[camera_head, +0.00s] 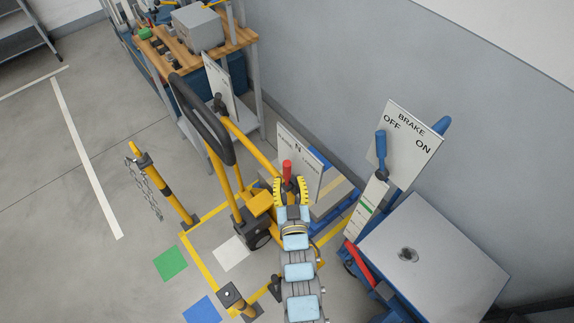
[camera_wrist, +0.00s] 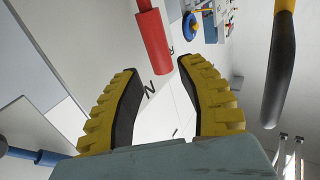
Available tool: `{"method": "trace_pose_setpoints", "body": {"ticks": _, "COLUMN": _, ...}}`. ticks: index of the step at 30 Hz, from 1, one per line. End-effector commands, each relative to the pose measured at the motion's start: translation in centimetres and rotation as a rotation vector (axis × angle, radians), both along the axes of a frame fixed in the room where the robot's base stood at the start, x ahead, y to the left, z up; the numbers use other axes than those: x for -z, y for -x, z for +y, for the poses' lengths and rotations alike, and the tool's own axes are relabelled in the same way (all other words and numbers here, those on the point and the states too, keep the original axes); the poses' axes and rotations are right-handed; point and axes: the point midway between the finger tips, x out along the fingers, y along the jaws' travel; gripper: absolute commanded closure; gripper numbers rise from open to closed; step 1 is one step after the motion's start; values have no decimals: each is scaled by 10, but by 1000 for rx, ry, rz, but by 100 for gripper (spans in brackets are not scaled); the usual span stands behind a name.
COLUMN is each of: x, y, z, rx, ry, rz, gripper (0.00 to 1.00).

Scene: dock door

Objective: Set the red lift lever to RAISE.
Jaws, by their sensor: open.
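The red lift lever (camera_head: 287,171) stands in front of a white label plate (camera_head: 301,160), which carries an N in its middle and further words at its sides. The lever appears roughly upright, close to the N. My gripper (camera_head: 291,190) is at the lever, its yellow fingers spread. In the wrist view the red lever grip (camera_wrist: 155,42) hangs into the top of the picture. The open fingers (camera_wrist: 160,80) are on either side below it, and nothing is between them. Whether a finger touches the lever cannot be told.
A blue brake lever (camera_head: 381,148) stands by an OFF/ON plate (camera_head: 412,140) at the right. A black-looped yellow handle (camera_head: 202,120) rises left of the lift lever. A yellow post with a chain (camera_head: 160,185) stands farther left. A wooden workbench (camera_head: 235,42) is behind.

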Motion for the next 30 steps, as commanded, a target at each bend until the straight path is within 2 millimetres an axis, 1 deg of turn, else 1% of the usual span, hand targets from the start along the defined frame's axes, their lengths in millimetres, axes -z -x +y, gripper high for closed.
{"method": "trace_pose_setpoints", "body": {"ticks": 1, "x": -1, "y": -7, "z": 1, "rx": -1, "ry": 0, "rz": -2, "gripper": 61}}
{"method": "trace_pose_setpoints", "body": {"ticks": 6, "x": 0, "y": -26, "z": 3, "rx": -1, "ry": 0, "rz": 0, "gripper": 61}}
{"method": "trace_pose_setpoints", "body": {"ticks": 12, "x": 0, "y": -44, "z": 4, "rx": 0, "ry": 0, "rz": -1, "gripper": 61}}
{"method": "trace_pose_setpoints", "body": {"ticks": 18, "x": 0, "y": -52, "z": 6, "rx": -1, "ry": 0, "rz": 1, "gripper": 61}}
{"method": "trace_pose_setpoints", "body": {"ticks": 28, "x": 0, "y": -54, "z": 5, "rx": 0, "ry": 0, "rz": 1, "gripper": 61}}
{"method": "trace_pose_setpoints", "body": {"ticks": 29, "x": 0, "y": -54, "z": 5, "rx": 0, "ry": 0, "rz": 1, "gripper": 66}}
{"method": "trace_pose_setpoints", "body": {"ticks": 30, "x": 0, "y": -54, "z": 5, "rx": 0, "ry": 0, "rz": 1, "gripper": 78}}
